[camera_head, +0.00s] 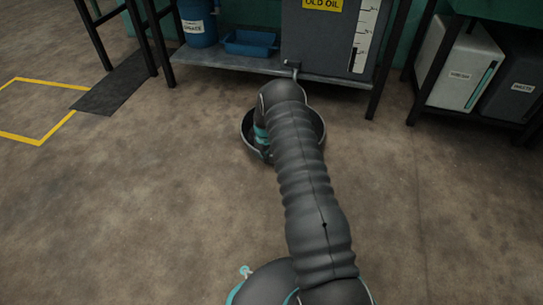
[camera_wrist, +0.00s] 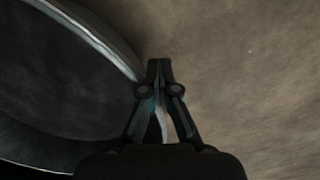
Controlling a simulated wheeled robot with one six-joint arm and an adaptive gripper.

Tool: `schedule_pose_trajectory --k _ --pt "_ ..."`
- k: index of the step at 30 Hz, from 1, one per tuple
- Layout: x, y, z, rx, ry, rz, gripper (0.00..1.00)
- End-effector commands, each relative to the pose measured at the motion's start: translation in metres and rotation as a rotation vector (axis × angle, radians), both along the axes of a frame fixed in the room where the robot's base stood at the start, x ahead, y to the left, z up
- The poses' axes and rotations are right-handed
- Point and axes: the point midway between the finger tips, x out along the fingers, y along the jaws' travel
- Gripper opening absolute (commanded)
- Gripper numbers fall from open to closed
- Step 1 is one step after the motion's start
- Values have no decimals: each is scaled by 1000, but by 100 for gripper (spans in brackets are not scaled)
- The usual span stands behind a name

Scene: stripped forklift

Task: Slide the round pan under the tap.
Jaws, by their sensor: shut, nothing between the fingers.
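The round pan (camera_head: 318,127) is dark with a pale rim and sits on the floor in front of the old oil tank. My arm covers much of it in the head view. The tap (camera_head: 292,66) sticks out low on the tank's front, just behind the pan and my arm. In the wrist view the pan (camera_wrist: 60,85) fills the left side. My gripper (camera_wrist: 160,66) is shut and empty, with its fingertips right by the outside of the pan's rim. I cannot tell whether they touch it. The gripper's fingers are hidden in the head view.
The grey tank (camera_head: 318,45) stands on a low shelf (camera_head: 225,62) with a blue drum (camera_head: 199,25) and a blue tray (camera_head: 250,43). Black legs (camera_head: 390,60) bound the shelf. White and dark bins (camera_head: 460,70) stand at right. The floor at left is open.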

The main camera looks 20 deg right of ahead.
Motion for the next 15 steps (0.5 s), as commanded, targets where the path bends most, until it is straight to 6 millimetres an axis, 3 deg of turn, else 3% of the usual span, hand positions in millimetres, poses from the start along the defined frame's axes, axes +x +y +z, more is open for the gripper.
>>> schedule_pose_trajectory --k 15 --pt "20 -20 0 -1 -3 -1 0"
